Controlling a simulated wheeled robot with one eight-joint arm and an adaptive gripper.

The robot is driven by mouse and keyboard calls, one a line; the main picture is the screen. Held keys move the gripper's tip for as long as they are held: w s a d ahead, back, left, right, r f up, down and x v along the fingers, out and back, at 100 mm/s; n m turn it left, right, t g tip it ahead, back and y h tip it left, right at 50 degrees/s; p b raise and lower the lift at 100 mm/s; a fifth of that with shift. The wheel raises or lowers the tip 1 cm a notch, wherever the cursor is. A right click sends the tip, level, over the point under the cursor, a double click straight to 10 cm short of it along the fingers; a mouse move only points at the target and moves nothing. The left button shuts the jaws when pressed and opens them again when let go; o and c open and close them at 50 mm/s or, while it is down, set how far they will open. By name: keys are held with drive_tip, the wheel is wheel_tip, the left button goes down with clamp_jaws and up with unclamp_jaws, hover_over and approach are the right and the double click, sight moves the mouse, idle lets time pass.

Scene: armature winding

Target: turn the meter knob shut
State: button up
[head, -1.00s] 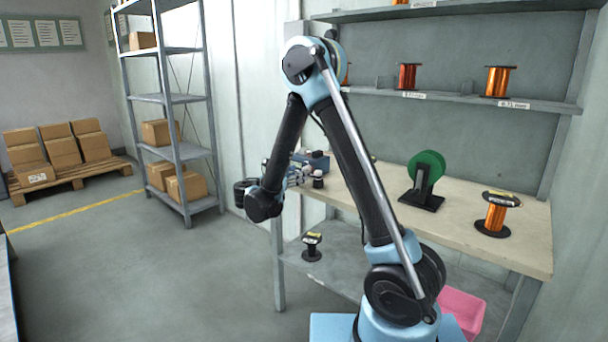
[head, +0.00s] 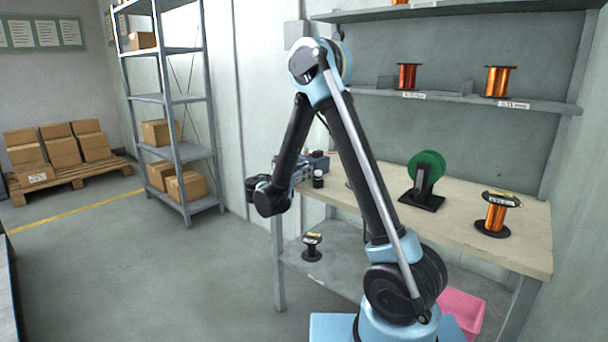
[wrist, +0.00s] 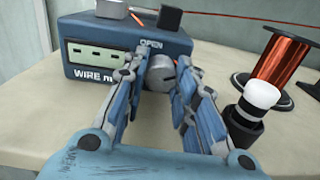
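The wire meter (wrist: 97,58) is a blue-grey box with a display and the word OPEN above a round grey knob (wrist: 161,72). It stands on the workbench, and part of it shows behind my arm in the head view (head: 318,160). My gripper (wrist: 162,70) is open, with one finger on each side of the knob. I cannot tell whether the fingertips touch it. The fingers hide part of the meter's front and the knob's sides. In the head view my gripper is mostly hidden by my arm.
A black container with a white top (wrist: 250,110) stands close to my right finger. Behind it is a copper wire spool (wrist: 283,58). On the workbench (head: 470,250) stand a green spool (head: 428,168) and another copper spool (head: 496,214). The front of the bench is clear.

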drive_tip(key=shift+m, duration=2.3)
drive_tip(key=o, duration=1.1)
drive_tip(key=shift+s, duration=0.1)
drive_tip(key=v, duration=1.2)
